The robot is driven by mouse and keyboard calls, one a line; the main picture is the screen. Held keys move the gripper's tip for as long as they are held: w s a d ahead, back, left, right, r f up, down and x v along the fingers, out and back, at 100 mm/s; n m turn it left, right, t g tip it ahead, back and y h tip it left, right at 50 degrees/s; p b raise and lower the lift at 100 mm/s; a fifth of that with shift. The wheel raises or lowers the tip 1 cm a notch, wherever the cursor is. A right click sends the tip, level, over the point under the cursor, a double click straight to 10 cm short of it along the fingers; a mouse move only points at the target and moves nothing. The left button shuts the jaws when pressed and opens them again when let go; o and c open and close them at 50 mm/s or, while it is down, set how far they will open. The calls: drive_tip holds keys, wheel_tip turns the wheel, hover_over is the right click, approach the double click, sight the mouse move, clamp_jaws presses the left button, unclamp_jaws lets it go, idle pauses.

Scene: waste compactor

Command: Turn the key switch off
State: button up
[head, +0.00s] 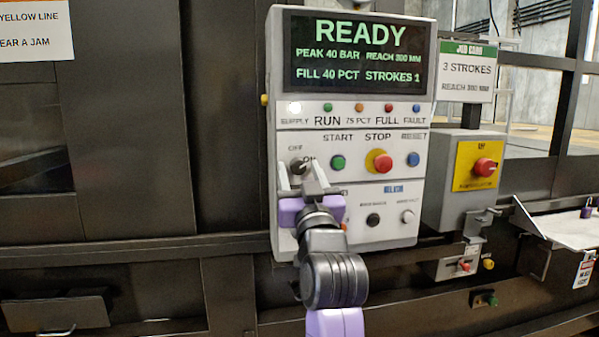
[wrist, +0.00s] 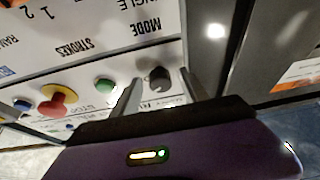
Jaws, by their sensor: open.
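The key switch (head: 297,164) is a dark round knob at the left of the control panel (head: 432,100), beside the OFF and ON labels. The gripper partly covers it in the head view, so the direction it points cannot be told. In the wrist view the dark knob (wrist: 158,78) shows between the fingertips, beside the green button. My gripper (head: 301,170) is open in front of the panel, with one finger on each side of the knob. Whether the fingers touch it cannot be told. In the wrist view my gripper (wrist: 160,82) holds nothing.
The green start button (head: 338,162) is just right of the switch, then the red stop button (head: 382,163) and the blue reset button (head: 413,160). The display (head: 360,52) reads READY.

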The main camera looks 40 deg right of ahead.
clamp_jaws()
drive_tip(key=shift+r+n+p, duration=0.1)
drive_tip(key=shift+n+p, duration=0.3)
drive_tip(key=shift+p, duration=0.05)
drive_tip(key=n+p, duration=0.1)
drive_tip(key=n+y+p, duration=0.1)
drive_tip(key=shift+s+d+r+n+t+p, duration=0.1)
drive_tip(key=shift+d+n+t+p, duration=0.1)
drive_tip(key=shift+n+t+p, duration=0.15)
drive_tip(key=n+y+p, duration=0.2)
drive_tip(key=n+p, duration=0.1)
drive_tip(key=shift+s+n+t, duration=0.1)
drive_tip(key=shift+n+t, duration=0.15)
drive_tip(key=shift+t, duration=0.1)
drive_tip(key=n+y, duration=0.1)
drive_tip(key=n, duration=0.1)
drive_tip(key=n+y, duration=0.1)
drive_tip(key=n, duration=0.2)
drive_tip(key=shift+d+y, duration=0.1)
drive_tip(key=shift+y, duration=0.2)
drive_tip(key=shift+n+y, duration=1.1)
drive_tip(key=shift+n, duration=1.2)
